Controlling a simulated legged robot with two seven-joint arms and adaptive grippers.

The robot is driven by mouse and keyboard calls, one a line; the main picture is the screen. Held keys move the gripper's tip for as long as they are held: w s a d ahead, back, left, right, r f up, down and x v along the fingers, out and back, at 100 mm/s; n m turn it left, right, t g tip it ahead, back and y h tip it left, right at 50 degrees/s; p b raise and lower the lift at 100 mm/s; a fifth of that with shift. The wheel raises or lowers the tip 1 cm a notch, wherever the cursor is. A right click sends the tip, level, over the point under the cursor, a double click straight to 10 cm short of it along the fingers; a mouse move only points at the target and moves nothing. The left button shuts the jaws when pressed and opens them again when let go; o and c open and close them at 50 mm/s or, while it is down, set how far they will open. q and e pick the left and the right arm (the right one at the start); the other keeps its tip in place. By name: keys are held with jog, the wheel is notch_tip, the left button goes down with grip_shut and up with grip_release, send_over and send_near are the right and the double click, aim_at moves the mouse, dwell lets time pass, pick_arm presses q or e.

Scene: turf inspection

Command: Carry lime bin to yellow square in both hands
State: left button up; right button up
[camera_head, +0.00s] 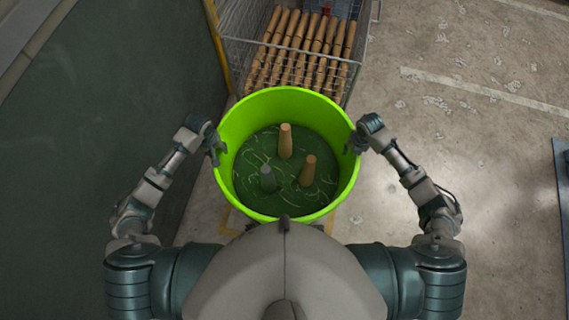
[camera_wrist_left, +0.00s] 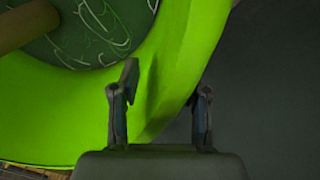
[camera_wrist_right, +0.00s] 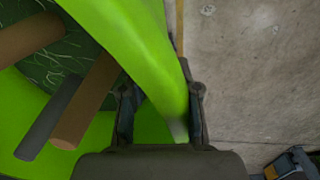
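The lime bin (camera_head: 228,118) is between my two arms in the head view. It holds dark green turf-like material with two tan pegs and one grey peg. My left gripper (camera_head: 213,145) is at its left rim and my right gripper (camera_head: 357,140) at its right rim. In each wrist view the bin's wall runs between two spread fingers, at the left gripper (camera_wrist_left: 161,95) and the right gripper (camera_wrist_right: 161,95); neither looks closed on it. Yellow floor lines (camera_head: 229,224) show partly below the bin, the rest hidden. I cannot tell whether the bin touches the floor.
A wire cage (camera_head: 362,50) with several wooden pegs stands just beyond the bin. A dark green panel (camera_head: 110,100) is on the left. Speckled concrete floor (camera_head: 480,130) is clear on the right, with a white line. A blue edge (camera_head: 562,200) shows at far right.

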pick_arm(q)
jog(key=shift+w+d+r, duration=0.1)
jog(key=shift+d+r, duration=0.05)
jog(key=shift+d, duration=0.1)
pick_arm(e)
jog(key=shift+w+d+f, duration=0.1)
jog(key=shift+d+f, duration=0.05)
jog(key=shift+a, duration=0.2)
jog(key=shift+r, duration=0.4)
pick_arm(q)
notch_tip(320, 180, up, 12)
jog(key=shift+a+f, duration=0.25)
jog(key=shift+a, duration=0.2)
pick_arm(e)
notch_tip(320, 180, up, 11)
jog(key=shift+d, duration=0.25)
pick_arm(q)
jog(key=shift+s, duration=0.2)
